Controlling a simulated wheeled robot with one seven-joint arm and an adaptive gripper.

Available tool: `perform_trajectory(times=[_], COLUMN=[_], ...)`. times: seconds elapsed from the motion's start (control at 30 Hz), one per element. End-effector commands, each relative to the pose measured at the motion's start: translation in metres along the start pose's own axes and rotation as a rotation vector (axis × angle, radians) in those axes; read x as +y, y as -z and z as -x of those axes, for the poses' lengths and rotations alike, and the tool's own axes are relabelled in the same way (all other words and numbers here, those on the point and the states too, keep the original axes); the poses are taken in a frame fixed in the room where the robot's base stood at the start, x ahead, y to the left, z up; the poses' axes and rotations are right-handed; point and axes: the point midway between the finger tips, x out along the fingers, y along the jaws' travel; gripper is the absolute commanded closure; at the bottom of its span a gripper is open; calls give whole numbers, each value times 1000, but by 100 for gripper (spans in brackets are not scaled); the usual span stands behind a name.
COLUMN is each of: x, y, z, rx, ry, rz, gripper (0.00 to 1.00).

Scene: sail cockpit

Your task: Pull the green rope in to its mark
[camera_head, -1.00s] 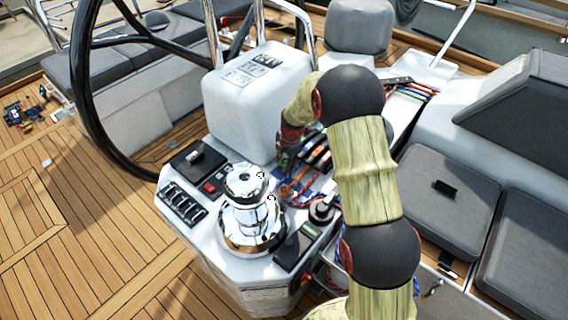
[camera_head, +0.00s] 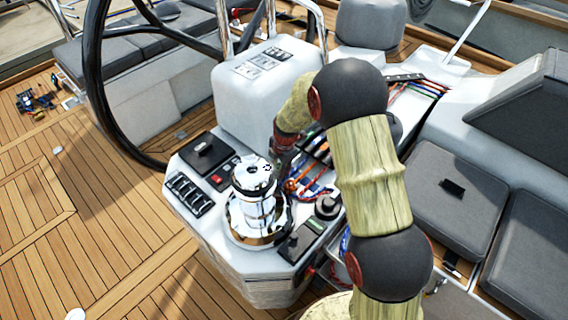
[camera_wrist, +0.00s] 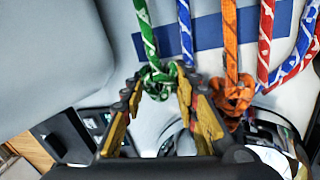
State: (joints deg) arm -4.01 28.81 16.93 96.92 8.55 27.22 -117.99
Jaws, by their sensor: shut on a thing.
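The green rope (camera_wrist: 146,28) runs down from the top of the wrist view to a green knot (camera_wrist: 158,79). My gripper (camera_wrist: 160,92) is closed around the knot, with one finger on each side. In the head view my gripper (camera_head: 283,150) is a dark shape low behind the chrome winch (camera_head: 256,205), partly covered by its own wrist. A dark blue strip (camera_wrist: 210,33) lies across the pale surface under the ropes. I cannot tell any mark on the green rope itself.
An orange rope with a knot (camera_wrist: 232,92) hangs close right of my gripper. Blue (camera_wrist: 187,35) and red (camera_wrist: 265,40) ropes run alongside. The white console box (camera_head: 268,78), switches (camera_head: 188,193) and steering wheel (camera_head: 92,60) stand nearby. Open teak deck (camera_head: 90,230) lies left.

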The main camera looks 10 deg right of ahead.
Motion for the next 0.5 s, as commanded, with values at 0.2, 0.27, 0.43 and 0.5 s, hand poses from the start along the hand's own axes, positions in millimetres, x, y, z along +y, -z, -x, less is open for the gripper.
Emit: perform_trajectory(times=[0.2, 0.27, 0.43, 0.5], x=[-1, -1, -1, 0], y=[1, 1, 0, 0], z=[-1, -1, 0, 0], rx=[2, 2, 1, 1], ry=[3, 3, 2, 1], rz=[1, 1, 0, 0], gripper=[70, 66, 62, 62])
